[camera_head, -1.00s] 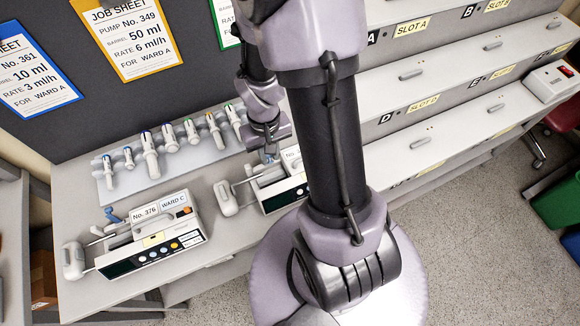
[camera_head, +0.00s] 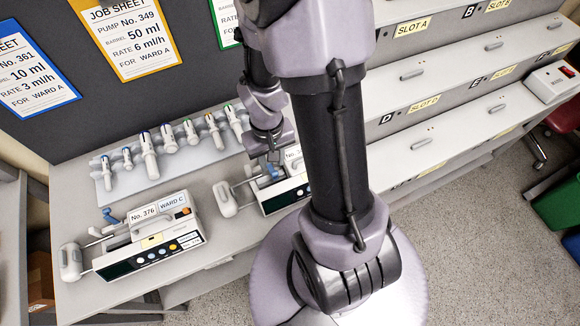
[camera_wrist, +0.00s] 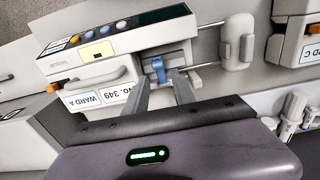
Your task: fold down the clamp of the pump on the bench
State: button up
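The white pump labelled No. 349 and WARD A (camera_wrist: 95,70) lies under my gripper in the wrist view. In the head view this pump (camera_head: 284,199) is partly hidden behind my arm. Its blue clamp (camera_wrist: 158,70) stands at the syringe cradle edge. My gripper (camera_wrist: 162,82) is open, its two grey fingers apart on either side of the clamp; whether they touch it I cannot tell. In the head view my gripper (camera_head: 272,158) is just above this pump. A second pump, No. 376 WARD C (camera_head: 150,245), sits to the left on the bench, with a blue clamp (camera_head: 110,215) of its own.
A tray (camera_head: 118,190) with several syringes lies behind the pumps, close to my gripper. Job sheets (camera_head: 130,38) hang on the dark back panel. Stepped slot shelves (camera_head: 450,90) stand at right. A red-and-white device (camera_head: 550,82) sits at their far end.

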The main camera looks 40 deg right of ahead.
jog(key=shift+r, duration=0.1)
notch_tip(320, 180, up, 7)
jog(key=p, duration=0.5)
jog(key=s+a+r+t+y+b, duration=0.1)
jog(key=s+a+r+t+b, duration=0.2)
jog(key=a+b, duration=0.3)
jog(key=s+a+r+m+t+y+b, duration=0.1)
jog(key=s+a+r+t+b, duration=0.1)
jog(key=a+r+b, duration=0.3)
jog(key=s+a+b, duration=0.1)
jog(key=a+b, duration=0.1)
jog(key=b, duration=0.2)
jog(key=shift+r+t, duration=0.25)
jog(key=shift+t, duration=0.15)
